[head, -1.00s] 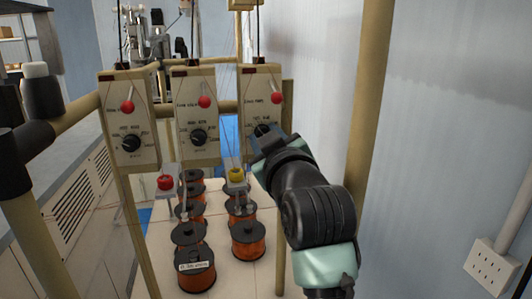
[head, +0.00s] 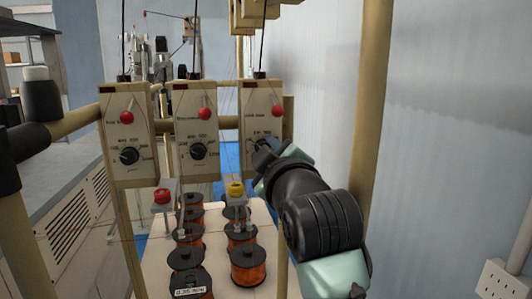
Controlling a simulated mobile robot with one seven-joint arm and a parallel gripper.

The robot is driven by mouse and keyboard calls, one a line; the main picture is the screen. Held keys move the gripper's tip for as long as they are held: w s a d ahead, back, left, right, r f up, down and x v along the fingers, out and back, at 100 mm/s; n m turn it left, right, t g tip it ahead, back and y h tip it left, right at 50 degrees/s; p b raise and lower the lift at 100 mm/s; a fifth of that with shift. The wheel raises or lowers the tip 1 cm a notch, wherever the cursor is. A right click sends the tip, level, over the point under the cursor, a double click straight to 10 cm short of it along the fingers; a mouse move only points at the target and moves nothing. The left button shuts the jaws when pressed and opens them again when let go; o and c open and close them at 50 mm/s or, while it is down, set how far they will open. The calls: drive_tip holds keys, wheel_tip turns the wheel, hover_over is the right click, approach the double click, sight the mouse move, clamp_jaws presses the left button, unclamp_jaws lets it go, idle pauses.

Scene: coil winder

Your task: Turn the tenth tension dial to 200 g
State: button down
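Three cream tension boxes hang side by side on the frame. Each bears a red knob and a black dial with printed markings. The left dial (head: 129,156) and the middle dial (head: 198,151) show fully. My gripper (head: 263,150) is at the lower part of the right tension box (head: 262,106), over the place of its dial. That dial is mostly hidden behind the fingers, so its setting cannot be read. I cannot tell whether the fingers are shut on it. The printed dial numbers are too small to read surely, and no box is clearly marked as the tenth.
Copper wire spools (head: 248,265) stand in two rows on a white board below. A red guide (head: 162,196) and a yellow guide (head: 236,188) sit above them. A tan post (head: 371,120) rises right of my arm, before the wall.

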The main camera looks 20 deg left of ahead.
drive_tip(key=c, duration=0.6)
unclamp_jaws()
